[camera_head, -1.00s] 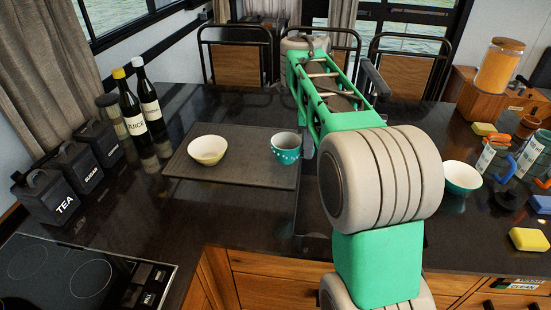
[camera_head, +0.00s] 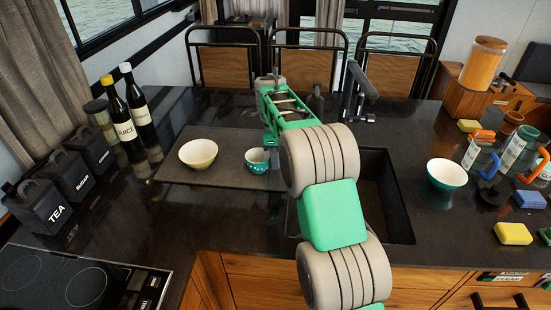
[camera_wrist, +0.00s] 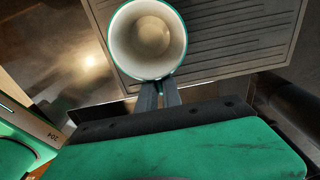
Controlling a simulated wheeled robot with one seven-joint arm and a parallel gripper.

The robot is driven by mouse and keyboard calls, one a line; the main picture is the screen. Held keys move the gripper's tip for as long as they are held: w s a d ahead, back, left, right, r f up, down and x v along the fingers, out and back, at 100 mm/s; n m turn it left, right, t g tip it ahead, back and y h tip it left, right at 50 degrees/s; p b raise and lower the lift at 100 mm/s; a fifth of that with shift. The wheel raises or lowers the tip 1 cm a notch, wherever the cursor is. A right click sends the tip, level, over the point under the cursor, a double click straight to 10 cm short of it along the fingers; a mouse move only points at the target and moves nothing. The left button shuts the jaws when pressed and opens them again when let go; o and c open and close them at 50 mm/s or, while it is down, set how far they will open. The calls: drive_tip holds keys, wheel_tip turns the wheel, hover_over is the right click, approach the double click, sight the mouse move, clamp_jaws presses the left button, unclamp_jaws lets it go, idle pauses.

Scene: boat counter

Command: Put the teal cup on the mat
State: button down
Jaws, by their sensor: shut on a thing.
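The teal cup (camera_head: 258,164), dotted with white, is upright near the right end of the dark ribbed mat (camera_head: 215,175). In the wrist view I look into the cup's pale, empty inside (camera_wrist: 150,38), with the ribbed mat (camera_wrist: 235,45) beneath it. My gripper (camera_wrist: 159,90) is shut on the cup's near side. In the head view my arm hides the fingers. I cannot tell whether the cup's base touches the mat or is just above it.
A cream bowl (camera_head: 198,153) stands on the mat left of the cup. A sink (camera_head: 385,195) lies to the right. A teal bowl (camera_head: 446,174), sponges and mugs are farther right. Bottles (camera_head: 137,108) and black canisters (camera_head: 45,200) stand at left.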

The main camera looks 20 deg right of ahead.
drive_tip(key=c, duration=1.5)
unclamp_jaws()
drive_tip(key=shift+f, duration=0.1)
wheel_tip(320, 180, up, 11)
drive_tip(key=p, duration=0.5)
drive_tip(key=s+r+n+t, duration=0.1)
drive_tip(key=s+r+n, duration=0.6)
drive_tip(key=s+a+f+n+t, duration=0.1)
drive_tip(key=s+n, duration=0.4)
drive_tip(key=s, duration=0.2)
drive_tip(key=s+a+f+n+t, duration=0.1)
drive_tip(key=s+a+f+n, duration=0.1)
drive_tip(key=s+n, duration=0.3)
drive_tip(key=s+a+f+n+t, duration=0.1)
drive_tip(key=s+n, duration=0.4)
drive_tip(key=s, duration=0.5)
drive_tip(key=shift+s+a+f+n+t+y, duration=0.1)
drive_tip(key=shift+a+f+n+t+y, duration=0.2)
drive_tip(key=shift+a+f, duration=0.4)
drive_tip(key=shift+r, duration=0.15)
